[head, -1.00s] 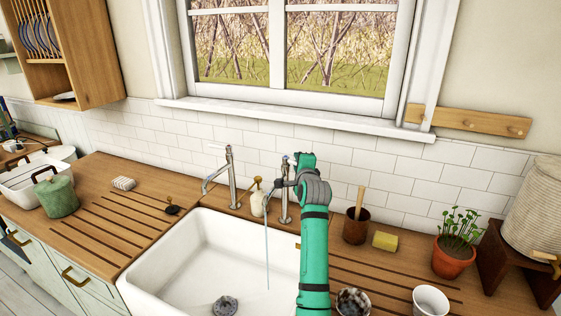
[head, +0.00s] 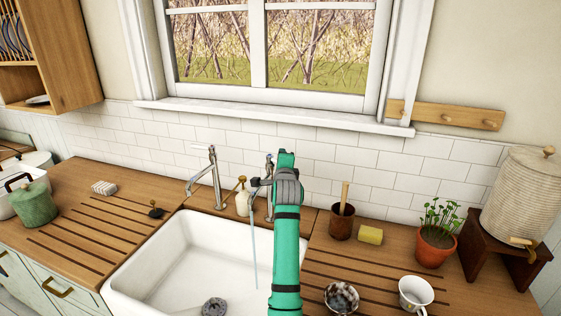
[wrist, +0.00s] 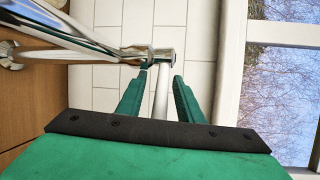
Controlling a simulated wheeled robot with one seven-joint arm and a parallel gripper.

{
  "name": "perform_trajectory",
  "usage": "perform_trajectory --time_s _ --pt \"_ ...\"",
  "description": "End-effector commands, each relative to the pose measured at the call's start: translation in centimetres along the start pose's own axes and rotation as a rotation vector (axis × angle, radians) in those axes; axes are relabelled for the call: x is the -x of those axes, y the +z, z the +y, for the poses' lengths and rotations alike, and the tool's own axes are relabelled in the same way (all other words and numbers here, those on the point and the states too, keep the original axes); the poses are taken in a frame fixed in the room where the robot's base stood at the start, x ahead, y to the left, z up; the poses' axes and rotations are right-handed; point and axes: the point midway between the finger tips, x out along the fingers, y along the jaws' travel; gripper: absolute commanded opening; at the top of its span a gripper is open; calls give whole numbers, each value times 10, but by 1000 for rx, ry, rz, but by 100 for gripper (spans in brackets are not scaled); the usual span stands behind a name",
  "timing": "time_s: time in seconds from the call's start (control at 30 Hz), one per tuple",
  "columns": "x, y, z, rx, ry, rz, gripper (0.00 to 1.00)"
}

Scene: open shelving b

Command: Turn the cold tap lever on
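Two chrome taps stand behind the white sink: the left tap (head: 215,180) and the right tap (head: 269,178), which is partly covered by my arm. A thin stream of water (head: 255,250) falls from the right tap into the sink (head: 180,258); none shows at the left tap. Small gaps show beside the lever. The tap's chrome body (wrist: 165,55) is just beyond the fingertips. The head view hides the fingertips.
A soap bottle (head: 243,200) stands between the taps. To the right are a brown pot (head: 341,224), a yellow sponge (head: 370,235), a potted plant (head: 436,248), a bowl (head: 341,298) and a white mug (head: 415,294). The left drainer (head: 105,225) is mostly clear.

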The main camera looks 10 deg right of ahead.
Motion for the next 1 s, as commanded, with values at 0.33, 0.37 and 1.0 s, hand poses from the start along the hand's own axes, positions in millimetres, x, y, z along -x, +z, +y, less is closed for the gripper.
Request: perform_trajectory --time_s 0.33,0.37,1.0 --pt "18 2 0 0 -1 -2 33" --pt "22 2 0 0 -2 -2 33" --pt "106 1 0 0 0 -1 33"
